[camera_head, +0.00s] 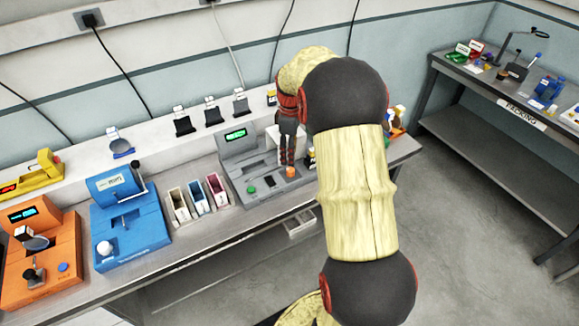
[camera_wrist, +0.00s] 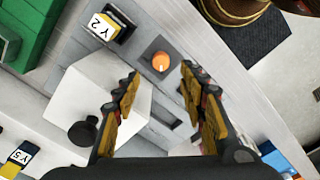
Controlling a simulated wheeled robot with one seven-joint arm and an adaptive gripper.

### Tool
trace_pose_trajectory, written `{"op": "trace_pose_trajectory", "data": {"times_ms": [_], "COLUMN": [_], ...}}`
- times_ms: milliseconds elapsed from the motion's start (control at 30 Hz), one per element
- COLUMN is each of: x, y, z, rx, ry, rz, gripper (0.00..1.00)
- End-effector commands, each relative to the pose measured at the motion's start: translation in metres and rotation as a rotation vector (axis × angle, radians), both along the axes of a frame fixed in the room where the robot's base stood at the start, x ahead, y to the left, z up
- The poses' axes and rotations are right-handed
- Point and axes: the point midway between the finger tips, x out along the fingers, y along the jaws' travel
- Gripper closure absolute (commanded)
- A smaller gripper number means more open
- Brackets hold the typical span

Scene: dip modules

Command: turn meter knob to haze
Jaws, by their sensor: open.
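The grey meter (camera_head: 240,150) stands on the bench with a lit green display. On its front panel are a green knob (camera_head: 251,189), a small dark part and an orange knob (camera_head: 291,172). The orange knob also shows in the wrist view (camera_wrist: 161,62), beyond and between my fingertips, on a dark square plate. My gripper (camera_head: 288,160) points down over the right side of the meter. In the wrist view my gripper (camera_wrist: 160,76) is open, with nothing between its fingers. I cannot read any haze marking.
A white block with a black knob (camera_wrist: 83,132) is close beside the left finger. A vial labelled Y 2 (camera_wrist: 108,27) is nearby. The blue device (camera_head: 130,220), orange device (camera_head: 40,255) and small bins (camera_head: 198,197) stand left along the bench. A packing table (camera_head: 500,100) is at right.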

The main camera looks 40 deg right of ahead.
Motion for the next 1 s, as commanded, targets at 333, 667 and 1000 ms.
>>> {"op": "trace_pose_trajectory", "data": {"times_ms": [333,667,1000], "x": [-0.001,0.000,0.000], "y": [0.001,0.000,0.000], "z": [-0.050,-0.076,-0.076], "rx": [0.002,0.001,0.001], "ry": [0.002,0.001,0.001], "rz": [0.002,0.001,0.001], "gripper": [0.58,0.58,0.63]}}
